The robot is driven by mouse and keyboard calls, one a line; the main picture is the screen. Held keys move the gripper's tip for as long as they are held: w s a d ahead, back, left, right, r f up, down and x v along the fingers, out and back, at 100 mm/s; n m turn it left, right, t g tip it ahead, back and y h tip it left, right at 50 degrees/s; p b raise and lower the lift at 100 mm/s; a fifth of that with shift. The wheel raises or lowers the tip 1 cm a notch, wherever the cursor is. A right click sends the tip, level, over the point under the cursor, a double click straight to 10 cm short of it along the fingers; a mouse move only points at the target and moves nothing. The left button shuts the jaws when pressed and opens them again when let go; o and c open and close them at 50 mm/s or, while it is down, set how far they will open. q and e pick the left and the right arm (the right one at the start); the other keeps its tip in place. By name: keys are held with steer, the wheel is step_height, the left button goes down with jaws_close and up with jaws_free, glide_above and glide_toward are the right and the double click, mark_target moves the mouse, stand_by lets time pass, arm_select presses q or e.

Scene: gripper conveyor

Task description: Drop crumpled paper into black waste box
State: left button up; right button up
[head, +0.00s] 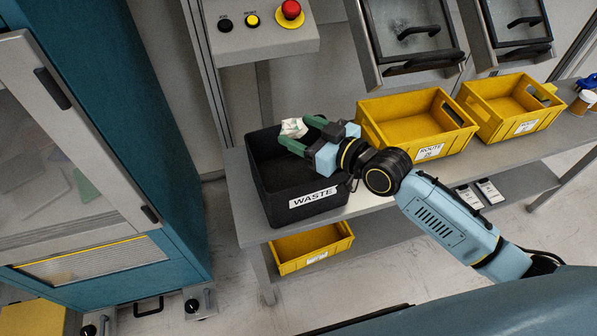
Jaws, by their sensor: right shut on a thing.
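The black waste box (262,195) stands on the left end of the grey table, with a white WASTE label on its front. My right gripper (296,133) reaches in from the right and is over the box. Its green fingers are shut on a white crumpled paper (293,127), held above the box's far right part. The paper is partly hidden by the fingers. The inside of the box looks dark and its floor is partly hidden by my gripper. My left gripper is not in view.
Two yellow crates (416,119) (513,104) stand on the table (372,197) right of the box. Another yellow crate (312,246) sits below. A control panel (262,22) with a red button is behind. A teal cabinet (150,130) is at the left.

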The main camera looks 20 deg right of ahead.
step_height(320, 180, down, 7)
steer(key=w+d+b, duration=0.2)
steer(key=b, duration=0.4)
steer(key=shift+d, duration=0.4)
steer(key=o, duration=0.7)
steer(key=shift+o, duration=1.4)
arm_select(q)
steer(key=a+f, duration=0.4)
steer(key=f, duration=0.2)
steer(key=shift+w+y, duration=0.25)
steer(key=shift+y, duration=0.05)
arm_select(e)
steer(key=shift+o, duration=0.2)
steer(key=shift+s+d, duration=0.1)
